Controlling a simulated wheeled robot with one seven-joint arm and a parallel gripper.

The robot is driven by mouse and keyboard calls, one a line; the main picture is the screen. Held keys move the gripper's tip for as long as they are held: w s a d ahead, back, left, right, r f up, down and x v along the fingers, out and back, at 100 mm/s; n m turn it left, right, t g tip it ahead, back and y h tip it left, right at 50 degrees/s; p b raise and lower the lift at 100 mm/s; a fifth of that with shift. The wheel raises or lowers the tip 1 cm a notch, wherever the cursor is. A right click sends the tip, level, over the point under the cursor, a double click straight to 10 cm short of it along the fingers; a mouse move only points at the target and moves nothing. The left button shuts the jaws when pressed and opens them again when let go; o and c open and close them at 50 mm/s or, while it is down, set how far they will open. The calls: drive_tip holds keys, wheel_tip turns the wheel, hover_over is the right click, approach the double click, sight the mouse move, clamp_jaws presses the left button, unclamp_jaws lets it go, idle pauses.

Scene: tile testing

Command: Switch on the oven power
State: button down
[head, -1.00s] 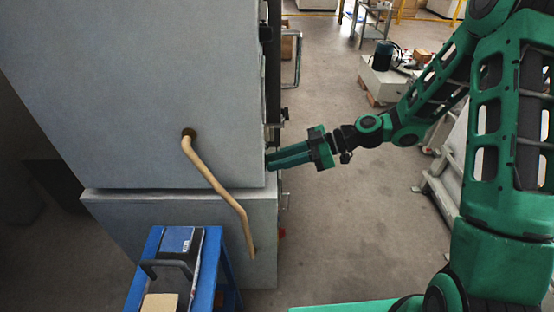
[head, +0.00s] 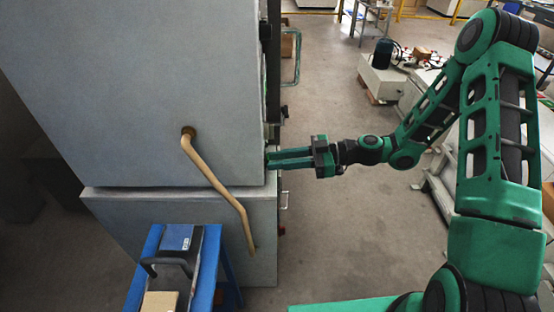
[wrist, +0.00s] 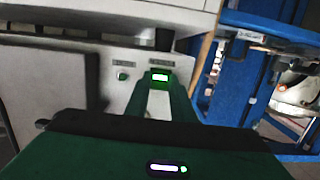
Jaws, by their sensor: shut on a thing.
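The oven (head: 140,85) is a large grey cabinet filling the left of the head view. Its front panel, seen edge-on there, shows in the wrist view as a pale panel (wrist: 105,82). A small switch (wrist: 160,76) on it glows green. My gripper (head: 271,160) reaches in from the right with its fingertips at the panel's edge. In the wrist view my gripper (wrist: 160,87) has its two fingers on either side of the glowing switch, shut on it. The exact contact is too small to see. A round green button (wrist: 123,76) sits left of the switch, apart from the fingers.
A bent tan pipe (head: 216,182) runs down the oven's side. A blue cart (head: 212,265) with a black-handled item stands below it. A blue frame (wrist: 232,85) is at right in the wrist view. Open floor (head: 340,235) lies below my arm.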

drive_tip(key=shift+w+d, duration=0.1)
drive_tip(key=shift+w, duration=0.05)
drive_tip(key=c, duration=1.5)
unclamp_jaws()
drive_tip(key=d, duration=0.3)
drive_tip(key=d+r, duration=0.1)
drive_tip(key=d, duration=0.6)
drive_tip(key=shift+d+r, duration=0.15)
drive_tip(key=shift+d, duration=0.2)
drive_tip(key=shift+s, duration=0.2)
